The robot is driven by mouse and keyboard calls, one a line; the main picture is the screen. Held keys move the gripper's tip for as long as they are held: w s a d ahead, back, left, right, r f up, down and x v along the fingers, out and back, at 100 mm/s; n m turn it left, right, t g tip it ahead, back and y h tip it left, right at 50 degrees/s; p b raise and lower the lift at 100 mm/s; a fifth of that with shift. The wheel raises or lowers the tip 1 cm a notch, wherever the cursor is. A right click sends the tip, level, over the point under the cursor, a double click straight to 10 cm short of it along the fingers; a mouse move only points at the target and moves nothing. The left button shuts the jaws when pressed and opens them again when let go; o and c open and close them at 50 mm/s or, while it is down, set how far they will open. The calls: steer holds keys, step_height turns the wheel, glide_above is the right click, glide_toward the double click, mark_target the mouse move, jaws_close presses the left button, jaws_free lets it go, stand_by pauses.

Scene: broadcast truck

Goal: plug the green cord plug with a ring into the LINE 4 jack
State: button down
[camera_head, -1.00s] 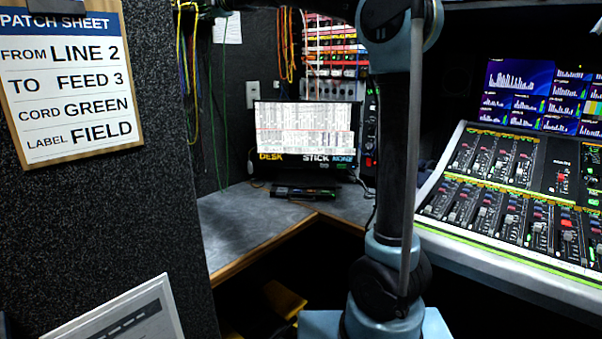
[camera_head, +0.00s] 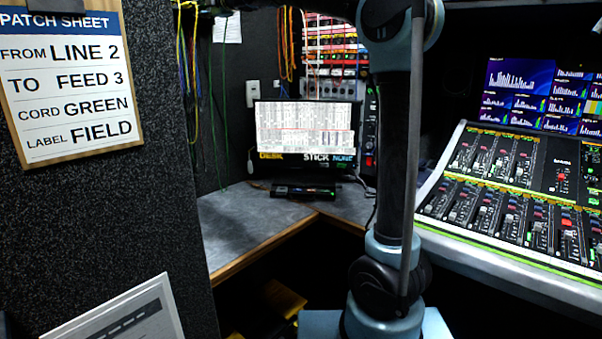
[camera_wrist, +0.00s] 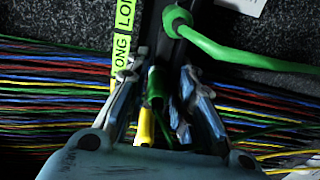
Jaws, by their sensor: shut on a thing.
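In the wrist view my gripper (camera_wrist: 158,82) has its two fingers on either side of a dark green plug body (camera_wrist: 155,88), which looks held between them. I cannot make out a ring on it. A thick bright green cord (camera_wrist: 240,53) runs from a rounded green end (camera_wrist: 177,20) above the fingers towards the right. A yellow plug (camera_wrist: 146,127) shows below, between the fingers. In the head view a jack panel (camera_head: 335,60) stands at the back, partly behind my arm. I cannot read LINE 4 in either view. My gripper is outside the head view.
Many thin coloured cables (camera_wrist: 55,95) run across both sides of the wrist view. Yellow-green LONG labels (camera_wrist: 122,45) are above the left finger. A patch sheet (camera_head: 70,80) reads LINE 2 to FEED 3. A monitor (camera_head: 305,130) stands on the grey desk (camera_head: 240,225); a mixing console (camera_head: 510,190) is right.

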steer(key=shift+w+r, duration=0.1)
steer(key=shift+r, duration=0.05)
steer(key=c, duration=0.8)
jaws_free()
steer(key=shift+d, duration=0.1)
steer(key=v, duration=1.2)
